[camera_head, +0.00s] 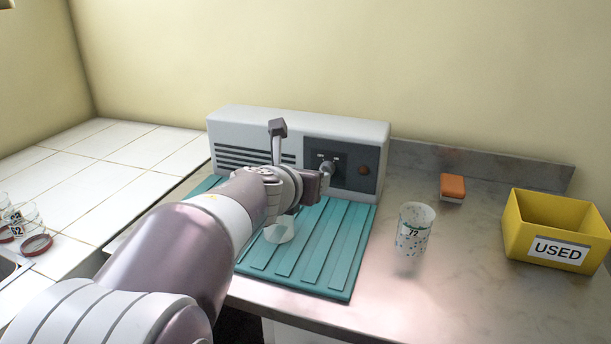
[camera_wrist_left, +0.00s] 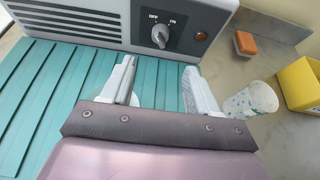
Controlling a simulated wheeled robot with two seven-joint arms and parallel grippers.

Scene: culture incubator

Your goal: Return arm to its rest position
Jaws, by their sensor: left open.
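My left arm reaches in from the left in the head view, its left gripper (camera_head: 318,183) in front of the grey-white machine (camera_head: 255,128). In the left wrist view the two fingers of the gripper (camera_wrist_left: 159,75) are apart with nothing between them. The machine's control knob (camera_wrist_left: 160,36), with OFF and ON marks, lies beyond the fingertips, and I see a gap between them. The machine stands at the back of a teal ribbed mat (camera_head: 343,250). My right gripper is in neither view.
A speckled cup marked 72 (camera_head: 413,230) stands right of the mat. An orange-topped block (camera_head: 452,187) and a yellow USED bin (camera_head: 555,252) are further right. A clear vessel (camera_head: 281,232) on the mat is partly hidden by my arm. Labelled vessels (camera_head: 28,215) stand far left.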

